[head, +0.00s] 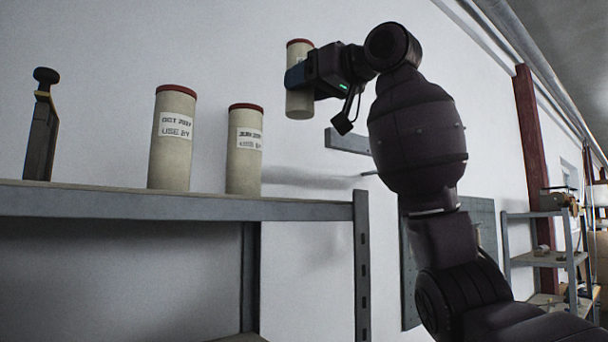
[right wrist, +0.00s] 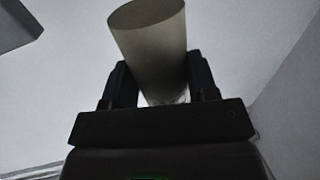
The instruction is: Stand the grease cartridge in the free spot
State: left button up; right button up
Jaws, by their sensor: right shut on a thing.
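My right gripper (head: 301,76) is shut on a cream grease cartridge (head: 299,104) with a red top. It holds the cartridge upright in the air, above and to the right of the standing cartridges. In the right wrist view the cartridge (right wrist: 150,45) sits between the two fingers of the gripper (right wrist: 160,85). Two similar cartridges stand upright on the shelf: a taller one (head: 174,150) at left and a shorter one (head: 244,165) at right, near the shelf's end. Both carry a white date label. My left gripper is not in view.
The grey metal shelf (head: 130,203) ends at a perforated upright (head: 361,270). A dark tool with a round knob (head: 41,130) stands at its left. Shelf surface shows between the tool and the taller cartridge. A second shelf unit (head: 545,259) stands far right.

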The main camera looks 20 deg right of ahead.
notch_tip(320, 180, down, 14)
jog(key=shift+f+p, duration=0.25)
jog(key=shift+p, duration=0.15)
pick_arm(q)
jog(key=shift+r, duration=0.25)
pick_arm(e)
jog(key=shift+f, duration=0.2)
jog(key=o, duration=0.7)
jog(key=shift+f, duration=0.2)
jog(key=shift+c, duration=0.2)
jog(key=o, duration=0.4)
jog(key=shift+o, duration=0.2)
jog(key=shift+r, duration=0.2)
pick_arm(q)
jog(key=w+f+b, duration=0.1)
jog(key=b, duration=0.2)
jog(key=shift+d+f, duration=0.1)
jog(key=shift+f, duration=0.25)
pick_arm(e)
jog(key=v, duration=1.2)
jog(key=shift+a, duration=0.1)
